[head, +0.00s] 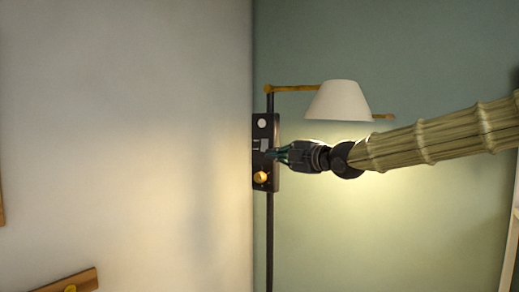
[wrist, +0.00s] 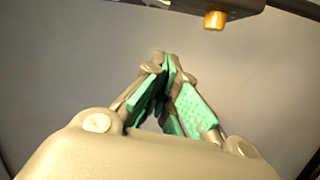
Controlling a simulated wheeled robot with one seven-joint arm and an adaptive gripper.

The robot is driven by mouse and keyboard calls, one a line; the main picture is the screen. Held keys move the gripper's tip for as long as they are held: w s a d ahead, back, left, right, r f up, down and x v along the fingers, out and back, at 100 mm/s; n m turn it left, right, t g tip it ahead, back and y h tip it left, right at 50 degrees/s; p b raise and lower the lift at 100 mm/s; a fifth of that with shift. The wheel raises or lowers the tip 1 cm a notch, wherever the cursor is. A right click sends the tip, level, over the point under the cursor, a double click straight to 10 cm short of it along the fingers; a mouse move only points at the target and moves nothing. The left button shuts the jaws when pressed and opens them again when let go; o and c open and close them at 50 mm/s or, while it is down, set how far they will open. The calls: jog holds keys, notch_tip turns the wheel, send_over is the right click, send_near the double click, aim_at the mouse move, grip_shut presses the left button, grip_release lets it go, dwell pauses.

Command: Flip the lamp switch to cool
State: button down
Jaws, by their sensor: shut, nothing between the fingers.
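The lamp has a white shade (head: 338,101) on a brass arm, above a dark control panel (head: 259,128) on a thin dark pole. The panel carries a pale round disc (head: 262,123), a small grey switch-like piece (head: 264,144) and an orange knob (head: 260,177). My gripper (head: 269,155) is shut and empty, its tips at the panel's face between the grey piece and the knob. I cannot tell whether they touch. In the wrist view my gripper's teal-padded fingers (wrist: 166,60) meet at their tips. The knob (wrist: 215,20) and panel edge (wrist: 180,4) show at the top; the switch is not clear there.
A pale wall (head: 125,130) is on the left and a green wall (head: 430,210) on the right. A wooden piece with a yellow knob (head: 80,280) is at the lower left. A pale frame edge (head: 510,240) stands at the far right. The shade hangs just above my arm.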

aim_at(263, 151)
jog(key=shift+d+r, duration=0.1)
jog(key=shift+r, duration=0.4)
jog(key=w+a+p, duration=0.1)
jog(key=w+p, duration=0.1)
jog(key=w, duration=0.1)
jog(key=w+a+p, duration=0.2)
jog(key=w, duration=0.1)
jog(key=w+a+p, duration=0.1)
jog(key=w+p, duration=0.2)
jog(key=w, duration=0.1)
jog(key=shift+a+f, duration=0.2)
jog(key=shift+f, duration=0.05)
jog(key=shift+w+f, duration=0.15)
jog(key=shift+w, duration=0.25)
jog(key=shift+d, duration=0.2)
jog(key=shift+f, duration=0.15)
